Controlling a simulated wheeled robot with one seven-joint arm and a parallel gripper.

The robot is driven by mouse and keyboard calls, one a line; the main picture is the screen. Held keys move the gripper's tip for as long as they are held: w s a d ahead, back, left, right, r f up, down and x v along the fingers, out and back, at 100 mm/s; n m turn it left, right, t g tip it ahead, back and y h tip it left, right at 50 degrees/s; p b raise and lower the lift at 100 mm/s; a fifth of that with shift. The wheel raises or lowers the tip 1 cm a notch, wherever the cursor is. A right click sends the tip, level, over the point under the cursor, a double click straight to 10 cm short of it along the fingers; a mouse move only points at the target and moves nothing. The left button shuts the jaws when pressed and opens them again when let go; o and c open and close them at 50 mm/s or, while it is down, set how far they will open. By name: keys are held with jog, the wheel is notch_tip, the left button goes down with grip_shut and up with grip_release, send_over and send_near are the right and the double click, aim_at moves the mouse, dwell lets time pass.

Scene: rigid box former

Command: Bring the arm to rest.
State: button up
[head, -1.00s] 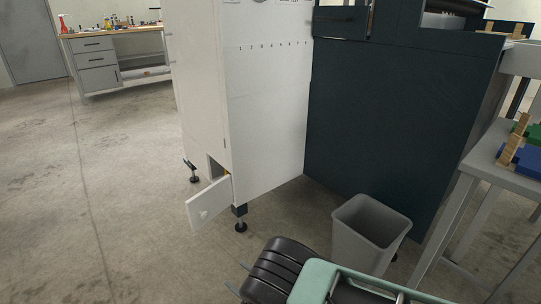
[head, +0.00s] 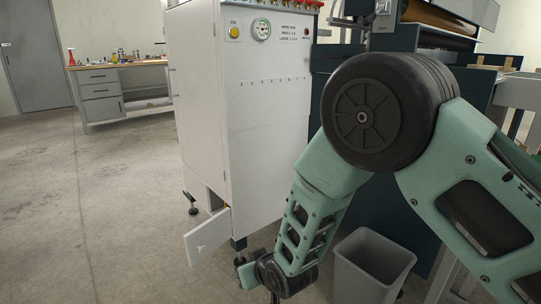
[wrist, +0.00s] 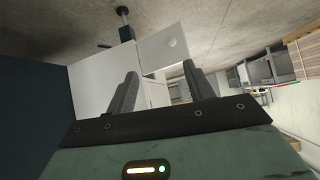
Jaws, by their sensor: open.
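My arm shows large in the head view, its green links and black joint raised in front of the machine. My gripper hangs low at the arm's end; in the head view its fingers are small and partly hidden. In the wrist view my gripper (wrist: 160,92) has its two grey fingers spread apart with nothing between them. Beyond the fingers are the white cabinet (wrist: 90,85) and its small open door (wrist: 164,48). In the head view the white cabinet (head: 265,120) stands left of my arm, with the small door (head: 208,236) swung open at its base.
A grey bin (head: 372,264) stands on the floor right of my gripper. The dark machine body is behind my arm. A grey table is at the right edge. A workbench (head: 122,92) stands far left, with open floor before it.

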jog(key=s+d+r+g+h, duration=0.2)
jog(key=s+d+r+g, duration=0.45)
jog(key=s+r, duration=0.7)
jog(key=s+d+r+n+g+h, duration=0.1)
jog(key=s+d+r+g+h, duration=0.3)
jog(key=s+d, duration=1)
notch_tip(320, 180, up, 37)
jog(key=s+t+p, duration=0.1)
jog(key=t+p, duration=0.1)
jog(key=p, duration=3.4)
jog(key=shift+s+a+r+y+p, duration=0.2)
jog(key=shift+s+a+y+p, duration=0.15)
jog(key=shift+s+a+y, duration=0.1)
jog(key=shift+f, duration=0.1)
